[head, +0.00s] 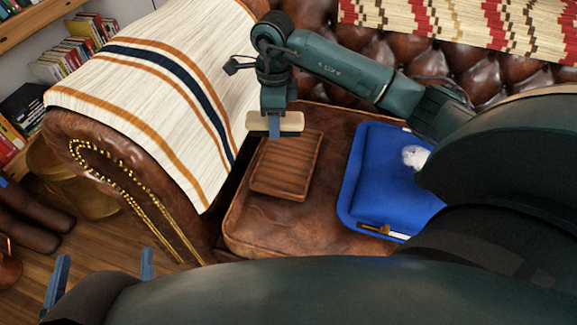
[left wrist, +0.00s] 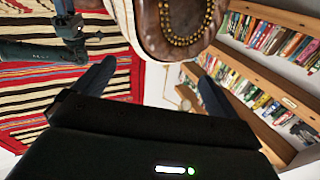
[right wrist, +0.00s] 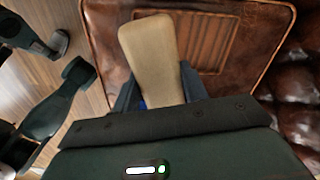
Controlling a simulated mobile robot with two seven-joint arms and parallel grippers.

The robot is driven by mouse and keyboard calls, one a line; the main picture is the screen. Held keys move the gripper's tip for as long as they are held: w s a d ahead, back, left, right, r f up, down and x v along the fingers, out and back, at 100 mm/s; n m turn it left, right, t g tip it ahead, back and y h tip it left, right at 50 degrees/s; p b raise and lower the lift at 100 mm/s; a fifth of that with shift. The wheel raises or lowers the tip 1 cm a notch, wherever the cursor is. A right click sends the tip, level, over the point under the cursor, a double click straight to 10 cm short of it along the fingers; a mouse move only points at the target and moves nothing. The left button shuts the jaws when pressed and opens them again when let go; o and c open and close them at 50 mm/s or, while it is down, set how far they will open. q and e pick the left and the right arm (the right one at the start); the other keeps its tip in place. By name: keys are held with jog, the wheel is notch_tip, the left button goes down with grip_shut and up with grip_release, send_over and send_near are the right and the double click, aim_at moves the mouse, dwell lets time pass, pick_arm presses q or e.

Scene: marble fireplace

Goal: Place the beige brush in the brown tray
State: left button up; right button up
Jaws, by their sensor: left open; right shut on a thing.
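The beige brush (head: 291,122) is held between the fingers of my right gripper (head: 274,125), above the seat near the far-left edge of the brown tray. In the right wrist view the brush (right wrist: 150,50) sticks out past the fingers and partly covers the view of the tray. The brown tray (head: 286,178) is ribbed and lies on the leather seat; it looks empty. It also shows in the right wrist view (right wrist: 225,45). My left gripper (head: 105,270) is open and empty at the lower left, away from the seat.
A blue cushion or tray (head: 368,180) lies right of the brown tray, with a white fluffy thing (head: 415,156) and a small brush-like item (head: 380,231) on it. The sofa arm (head: 115,165), with a striped blanket (head: 160,90), rises on the left. Bookshelves (left wrist: 265,70) stand beyond.

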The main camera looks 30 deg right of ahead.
aim_at(285, 160)
jog(key=f+m, duration=0.1)
jog(key=m, duration=0.1)
jog(key=d+f+m+b, duration=0.1)
jog(key=f+m, duration=0.1)
jog(key=d+f+m+b, duration=0.1)
jog(key=f, duration=0.1)
jog(key=shift+w+d+f+m, duration=0.15)
jog(key=shift+w+f+m, duration=0.1)
jog(key=shift+m, duration=0.15)
jog(key=shift+d+f+m+b, duration=0.25)
jog(key=shift+f+m+b, duration=0.2)
jog(key=shift+m, duration=0.35)
jog(key=shift+f, duration=0.35)
notch_tip(285, 160, down, 9)
jog(key=b, duration=0.4)
jog(key=shift+f, duration=0.2)
pick_arm(q)
jog(key=shift+d+f+t+h, duration=0.4)
jog(key=shift+d+f+h, duration=0.55)
jog(key=shift+h, duration=0.15)
pick_arm(e)
jog(key=shift+r, duration=0.1)
jog(key=o, duration=0.5)
jog(key=shift+f, duration=0.2)
jog(key=o, duration=0.5)
jog(key=shift+c, duration=0.2)
pick_arm(q)
jog(key=shift+m, duration=0.3)
